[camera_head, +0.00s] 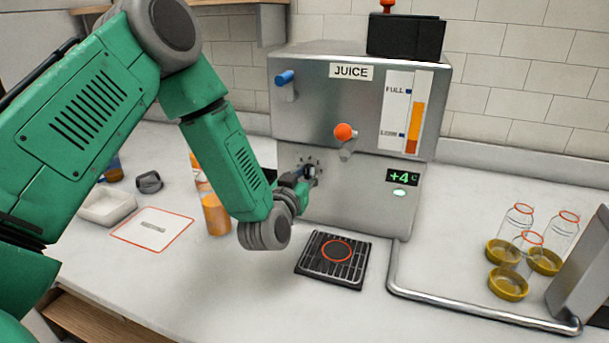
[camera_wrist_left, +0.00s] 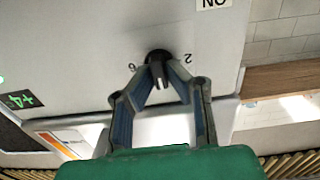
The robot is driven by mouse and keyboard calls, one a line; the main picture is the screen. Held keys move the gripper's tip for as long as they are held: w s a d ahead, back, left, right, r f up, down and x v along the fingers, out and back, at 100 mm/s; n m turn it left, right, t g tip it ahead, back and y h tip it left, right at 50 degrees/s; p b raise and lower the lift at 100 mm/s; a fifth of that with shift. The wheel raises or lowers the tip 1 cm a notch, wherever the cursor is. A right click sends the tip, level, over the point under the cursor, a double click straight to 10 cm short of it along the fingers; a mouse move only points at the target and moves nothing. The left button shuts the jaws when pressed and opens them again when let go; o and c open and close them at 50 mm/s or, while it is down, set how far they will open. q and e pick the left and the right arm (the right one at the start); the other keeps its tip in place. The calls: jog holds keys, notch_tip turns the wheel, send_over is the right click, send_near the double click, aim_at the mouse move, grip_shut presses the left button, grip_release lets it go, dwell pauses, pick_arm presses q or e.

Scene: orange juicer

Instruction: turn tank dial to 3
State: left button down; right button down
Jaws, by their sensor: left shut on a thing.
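The juice machine (camera_head: 312,120) is a grey metal box with a JUICE label. Its tank dial (camera_head: 311,171) is a small black knob low on the front, partly hidden by my left gripper (camera_head: 302,178). In the left wrist view the dial (camera_wrist_left: 158,57) sits between the tips of my left gripper (camera_wrist_left: 160,78), which is shut on it. Two numerals show upside down beside the knob there; they look like a 6 and a 2. The other marks are hidden or too small to read, so I cannot tell the dial's setting. My right gripper is not in view.
A red-knobbed tap (camera_head: 345,132) is above the dial, over a black drip grate (camera_head: 316,277). A blue lever (camera_head: 285,77) is at upper left. A +4 display (camera_head: 403,177) is right of the dial. Glass bottles (camera_head: 519,217) and yellow lids (camera_head: 507,285) stand at right.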

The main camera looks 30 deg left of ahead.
pick_arm(q)
jog(key=shift+d+f+n, duration=0.1)
jog(key=shift+f+n, duration=0.05)
jog(key=shift+n, duration=0.75)
jog(key=shift+s+a+f+n+b, duration=0.1)
jog(key=shift+n+b, duration=0.2)
jog(key=shift+n, duration=0.3)
jog(key=shift+a+n+b, duration=0.1)
jog(key=shift+n+b, duration=0.15)
jog(key=shift+n, duration=0.35)
jog(key=shift+f+n+b, duration=0.1)
jog(key=shift+n+b, duration=0.55)
jog(key=shift+n, duration=1.45)
jog(key=c, duration=1.6)
grip_release()
jog(key=shift+s, duration=0.1)
